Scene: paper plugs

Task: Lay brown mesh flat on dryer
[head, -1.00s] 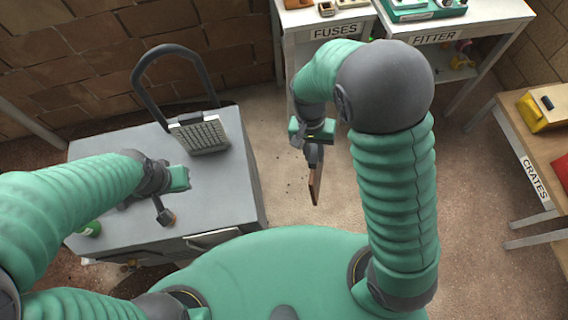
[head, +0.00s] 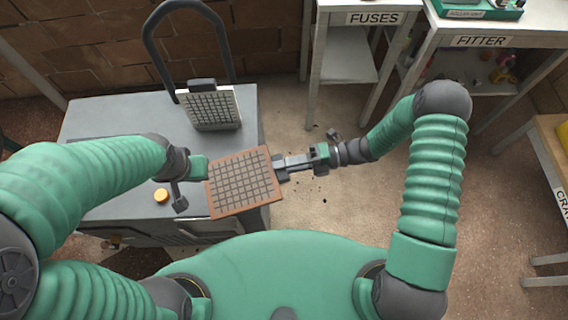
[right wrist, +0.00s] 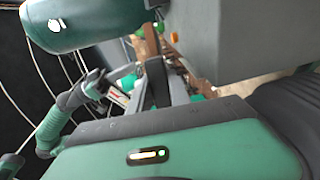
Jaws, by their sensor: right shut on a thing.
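The brown mesh (head: 243,182) is a square panel with a brown rim and a dark grid. It is held tilted, its face toward the head camera, over the right front part of a grey cabinet (head: 105,128) that looks like the dryer. My right gripper (head: 281,169) is shut on the mesh's right edge. My left gripper (head: 204,168) is close to the mesh's left edge; its fingertips are hard to make out, and I cannot tell whether it touches. In the right wrist view the mesh is not clear.
A pale mesh panel (head: 211,108) stands upright at the back of the cabinet, before a dark tubular hoop (head: 150,48).

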